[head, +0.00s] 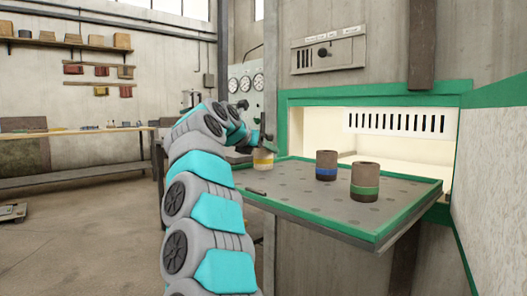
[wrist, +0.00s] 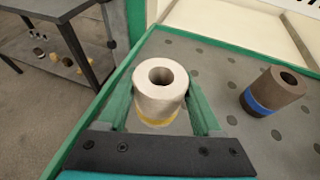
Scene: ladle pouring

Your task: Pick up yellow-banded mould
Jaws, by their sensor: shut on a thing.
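The yellow-banded mould (head: 263,160) is a pale cylinder with a round hole in its top. It stands upright near the left edge of the green-rimmed shelf in the head view, and it also shows in the wrist view (wrist: 160,88). My gripper (wrist: 160,108) is shut on it, with one green finger on each side. In the head view my gripper (head: 254,142) is small and partly hidden by my arm. I cannot tell whether the mould's base touches the shelf.
A brown blue-banded mould (head: 326,165) and a brown green-banded mould (head: 365,181) stand to the right on the shelf (head: 300,205). A small dark rod (head: 256,191) lies near the shelf's left edge. The wall opening (head: 385,147) is behind. The shelf's front is clear.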

